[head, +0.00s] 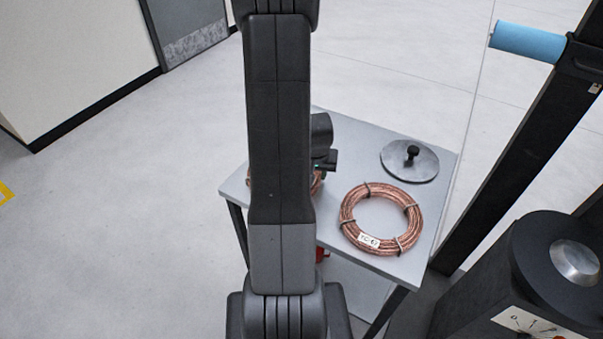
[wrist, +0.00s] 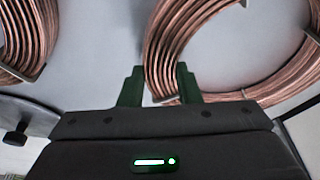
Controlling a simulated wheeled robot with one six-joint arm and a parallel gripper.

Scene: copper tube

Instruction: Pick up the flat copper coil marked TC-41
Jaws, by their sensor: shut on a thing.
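Two flat copper coils lie on the small grey table. One coil (head: 316,184) is mostly hidden behind my arm in the head view, and its tag does not show. In the wrist view this coil (wrist: 228,60) fills the right side. My gripper (wrist: 160,84) is shut on its wound band, one green finger on each side. I cannot tell whether the coil is off the table. The other coil (head: 349,207) lies flat on the right, its small white tag seeming to read TC-67; part of a coil also shows at the wrist view's upper left (wrist: 38,30).
The grey table (head: 335,245) also bears a round metal disc with a black knob (head: 408,165) at the back right. A dark post with a blue roller (head: 525,40) and a black machine with a dial (head: 530,270) stand to the right. Open floor lies left.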

